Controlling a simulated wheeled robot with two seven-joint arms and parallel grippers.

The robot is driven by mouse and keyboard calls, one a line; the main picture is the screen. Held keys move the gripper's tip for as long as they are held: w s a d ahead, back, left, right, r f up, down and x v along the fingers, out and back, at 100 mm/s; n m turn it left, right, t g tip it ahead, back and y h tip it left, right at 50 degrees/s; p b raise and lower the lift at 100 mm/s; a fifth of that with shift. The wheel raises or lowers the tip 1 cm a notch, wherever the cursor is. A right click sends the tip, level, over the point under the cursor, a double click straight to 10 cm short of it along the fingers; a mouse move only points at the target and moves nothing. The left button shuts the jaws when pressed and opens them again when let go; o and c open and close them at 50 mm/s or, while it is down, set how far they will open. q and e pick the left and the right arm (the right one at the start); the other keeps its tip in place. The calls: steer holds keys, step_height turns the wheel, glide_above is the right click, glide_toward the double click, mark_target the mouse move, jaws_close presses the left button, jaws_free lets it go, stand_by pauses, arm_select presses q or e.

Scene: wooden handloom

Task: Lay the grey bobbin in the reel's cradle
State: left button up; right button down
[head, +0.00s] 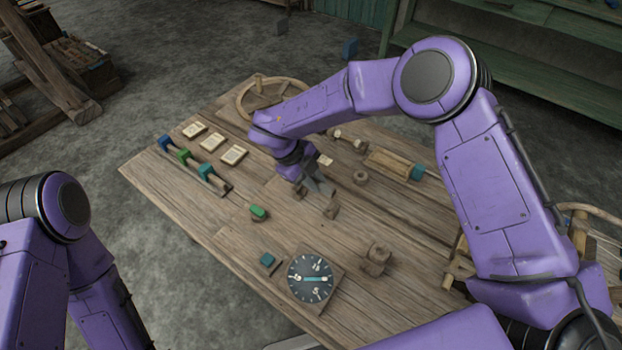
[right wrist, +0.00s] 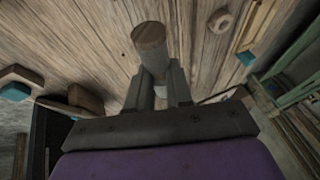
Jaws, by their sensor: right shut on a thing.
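My right gripper (head: 318,188) is low over the middle of the table, shut on the grey bobbin (head: 331,211). In the right wrist view the bobbin's round wooden end (right wrist: 150,35) sticks out past my right gripper (right wrist: 160,82), and a short pale grey stretch (right wrist: 156,67) shows near the fingers. The fingers hide the rest of it. A wooden wheel (head: 243,101) at the table's back edge may be the reel; my right arm partly covers it. I cannot make out its cradle. My left gripper is out of view; only its arm shows.
A rack with blue, green and teal pieces (head: 190,162) and several pale cards (head: 212,142) lie at the left. A dial (head: 309,278), green block (head: 259,212) and wooden block (head: 376,260) stand nearer.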

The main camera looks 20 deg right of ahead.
steer(key=shift+w+d+f, duration=0.1)
steer(key=shift+w+f, duration=0.1)
steer(key=shift+f, duration=0.25)
steer(key=shift+s+f+b, duration=0.1)
steer(key=shift+f+b, duration=0.45)
steer(key=shift+b, duration=0.2)
step_height(320, 180, down, 5)
steer(key=b, duration=0.3)
steer(key=shift+r, duration=0.1)
steer(key=shift+f+b, duration=0.35)
steer(key=shift+f, duration=0.05)
steer(key=c, duration=0.9)
jaws_free()
steer(key=shift+c, duration=0.2)
steer(key=shift+r, duration=0.1)
